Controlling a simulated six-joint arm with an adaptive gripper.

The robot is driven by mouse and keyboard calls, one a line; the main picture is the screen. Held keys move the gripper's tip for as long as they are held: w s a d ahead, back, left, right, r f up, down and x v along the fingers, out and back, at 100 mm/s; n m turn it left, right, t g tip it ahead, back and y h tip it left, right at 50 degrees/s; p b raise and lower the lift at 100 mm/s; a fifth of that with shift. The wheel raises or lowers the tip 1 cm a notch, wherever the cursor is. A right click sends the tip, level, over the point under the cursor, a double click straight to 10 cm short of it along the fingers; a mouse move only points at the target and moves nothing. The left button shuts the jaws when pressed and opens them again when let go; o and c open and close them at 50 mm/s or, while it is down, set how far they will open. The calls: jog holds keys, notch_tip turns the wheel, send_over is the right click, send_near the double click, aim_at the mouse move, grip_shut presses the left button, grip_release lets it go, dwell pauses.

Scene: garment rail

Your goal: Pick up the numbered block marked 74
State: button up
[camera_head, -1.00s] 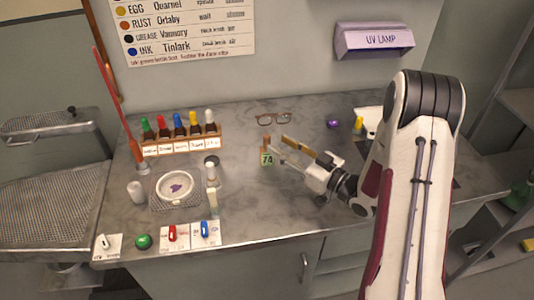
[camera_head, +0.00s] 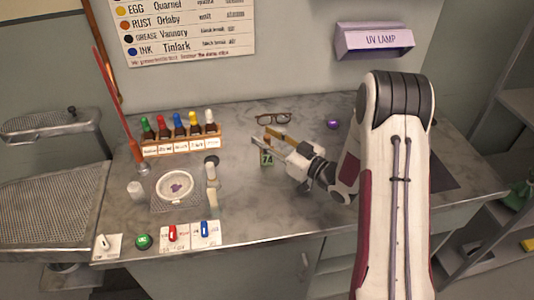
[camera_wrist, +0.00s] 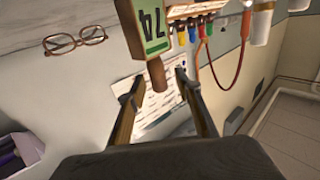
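The block marked 74 (camera_head: 267,159) stands on the grey counter, with a green numbered label facing the front. In the wrist view the block (camera_wrist: 150,28) appears upside down near the top, with a brown wooden stem (camera_wrist: 156,75) on it. My gripper (camera_head: 262,137) is at the stem's height, above the label. In the wrist view my gripper (camera_wrist: 158,83) is open, its two fingers apart on either side of the stem's end. I cannot tell whether a finger touches the stem. In the head view the fingers hide most of the stem.
A rack of colored bottles (camera_head: 180,144) stands at the back left. Glasses (camera_head: 273,118) lie behind the block. A white dish (camera_head: 174,186), small jars and cards with red and blue items are at left. The counter in front of the block is clear.

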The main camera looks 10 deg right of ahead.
grip_shut()
jog(key=shift+r, duration=0.15)
jog(key=shift+r, duration=4.9)
